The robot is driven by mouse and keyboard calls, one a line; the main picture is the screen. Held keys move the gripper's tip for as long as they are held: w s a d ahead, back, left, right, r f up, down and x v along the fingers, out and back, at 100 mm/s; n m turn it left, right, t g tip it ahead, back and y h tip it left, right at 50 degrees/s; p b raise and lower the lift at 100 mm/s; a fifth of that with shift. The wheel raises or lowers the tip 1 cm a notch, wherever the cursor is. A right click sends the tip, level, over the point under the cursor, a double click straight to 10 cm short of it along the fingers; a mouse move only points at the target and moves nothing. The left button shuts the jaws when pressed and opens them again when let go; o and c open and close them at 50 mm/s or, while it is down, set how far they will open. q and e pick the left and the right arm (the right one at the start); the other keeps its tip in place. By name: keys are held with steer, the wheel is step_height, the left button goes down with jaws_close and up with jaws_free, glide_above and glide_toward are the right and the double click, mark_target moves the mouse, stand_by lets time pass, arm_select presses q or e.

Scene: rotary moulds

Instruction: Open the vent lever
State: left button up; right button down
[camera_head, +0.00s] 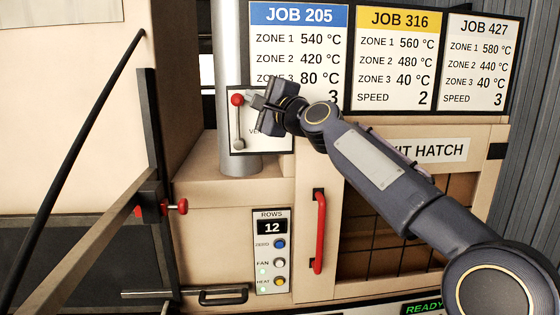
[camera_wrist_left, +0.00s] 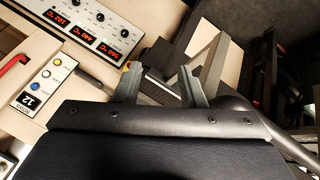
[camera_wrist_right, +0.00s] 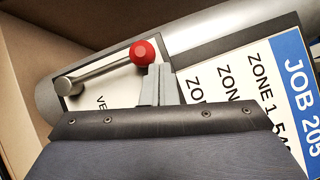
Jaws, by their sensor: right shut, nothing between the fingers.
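The vent lever (camera_head: 239,122) is a grey rod with a red ball knob (camera_head: 238,99), mounted on a white plate (camera_head: 265,145) in front of a metal pipe. The rod stands about upright, knob at the top and pivot at the bottom. My right gripper (camera_head: 257,101) is shut and empty, just right of the knob. In the right wrist view the closed fingertips (camera_wrist_right: 160,72) are close beside the red knob (camera_wrist_right: 142,53); I cannot tell whether they touch. My left gripper (camera_wrist_left: 160,70) is open and empty, seen only in its wrist view.
Job cards (camera_head: 298,50) hang right of the pipe (camera_head: 230,50). Below are a rows panel (camera_head: 271,250) with buttons, a red handle (camera_head: 319,230) and the exit hatch (camera_head: 385,225). The left wrist view shows a panel with red displays (camera_wrist_left: 82,33).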

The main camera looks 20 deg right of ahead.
arm_select(q)
steer(key=shift+a+r, duration=0.2)
steer(key=shift+a, duration=0.1)
arm_select(e)
steer(key=shift+a+r, duration=0.1)
steer(key=shift+a, duration=0.15)
steer(key=shift+a, duration=0.1)
